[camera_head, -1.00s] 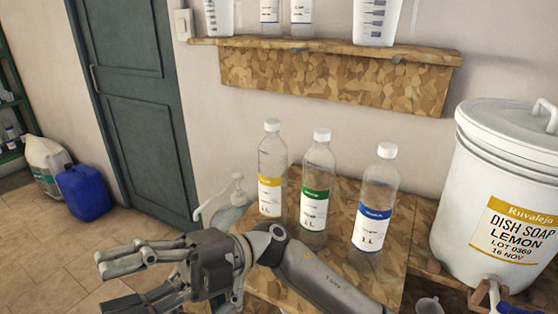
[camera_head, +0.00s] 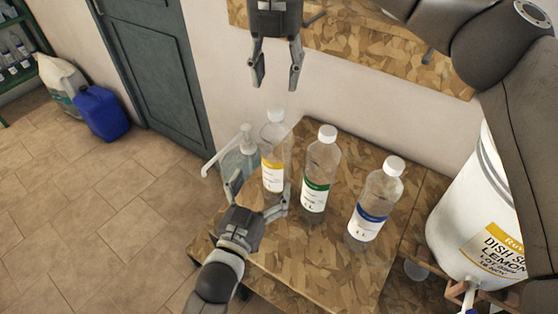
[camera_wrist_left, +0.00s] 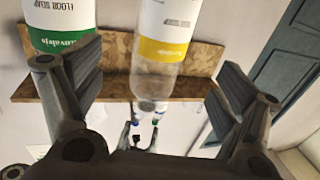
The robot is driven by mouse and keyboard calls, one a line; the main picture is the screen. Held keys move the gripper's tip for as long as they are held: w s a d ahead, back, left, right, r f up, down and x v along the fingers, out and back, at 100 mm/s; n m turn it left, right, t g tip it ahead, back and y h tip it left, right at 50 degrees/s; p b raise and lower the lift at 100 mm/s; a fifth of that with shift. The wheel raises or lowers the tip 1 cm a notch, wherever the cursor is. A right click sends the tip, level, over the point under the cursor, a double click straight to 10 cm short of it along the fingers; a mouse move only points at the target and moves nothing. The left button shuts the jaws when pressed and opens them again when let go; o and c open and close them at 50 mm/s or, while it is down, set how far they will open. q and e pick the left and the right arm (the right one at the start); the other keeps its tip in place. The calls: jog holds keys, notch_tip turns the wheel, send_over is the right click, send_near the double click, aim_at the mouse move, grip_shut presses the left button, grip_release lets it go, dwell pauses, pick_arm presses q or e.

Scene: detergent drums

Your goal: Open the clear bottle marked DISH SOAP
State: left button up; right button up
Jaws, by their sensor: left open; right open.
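A clear bottle with a yellow-banded label (camera_head: 273,176) stands upright at the left of the wooden table; its label text is too small to read. My left gripper (camera_head: 260,190) is open at its lower part. In the left wrist view, upside down, this bottle (camera_wrist_left: 164,50) appears between the open fingers (camera_wrist_left: 153,70), with a gap on each side. My right gripper (camera_head: 277,82) is open and empty, pointing down above the bottle's white cap (camera_head: 276,115), clear of it.
A green-labelled bottle (camera_head: 318,170), reading FLOOR SOAP in the wrist view, and a blue-labelled bottle (camera_head: 375,200) stand to the right. A pump bottle (camera_head: 246,145) is close on the left. A white drum (camera_head: 455,225) marked DISH SOAP LEMON stands far right. A wooden shelf (camera_head: 350,45) is behind.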

aim_at(277, 154)
pick_arm(q)
jog(key=x, duration=1)
jog(key=shift+w+f, duration=0.1)
jog(key=shift+w, duration=0.05)
pick_arm(e)
jog(key=shift+f, duration=0.1)
pick_arm(q)
grip_shut()
pick_arm(e)
jog(key=m, duration=0.6)
jog(key=shift+a+m, duration=0.1)
jog(key=shift+m, duration=0.3)
jog(key=m, duration=0.4)
jog(key=shift+f+m, duration=0.1)
jog(key=shift+m, duration=1.1)
jog(key=shift+f, duration=3.9)
